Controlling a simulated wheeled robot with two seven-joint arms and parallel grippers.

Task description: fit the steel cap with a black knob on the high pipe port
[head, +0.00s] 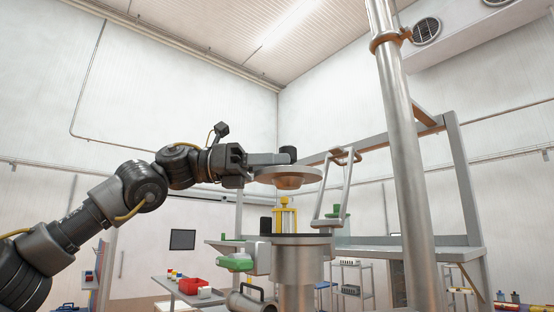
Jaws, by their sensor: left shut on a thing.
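The steel cap (288,175) is a wide round disc, seen partly from below, with a brownish underside. Its black knob (288,152) stands on top. My left gripper (268,159) reaches in from the left and is shut on the knob, holding the cap in the air roughly level. The high pipe port (298,262) is the wide steel pipe end below, with a dark flat rim. The cap hangs above it in the picture, with a clear gap; the exact alignment in depth cannot be told. My right gripper is not in view.
A tall steel pipe (402,150) with a copper-coloured clamp rises right of the cap. A yellow object (285,216) shows between cap and port. A grey frame (465,190) stands at right. A side table (185,290) with a red bin (192,286) is at lower left.

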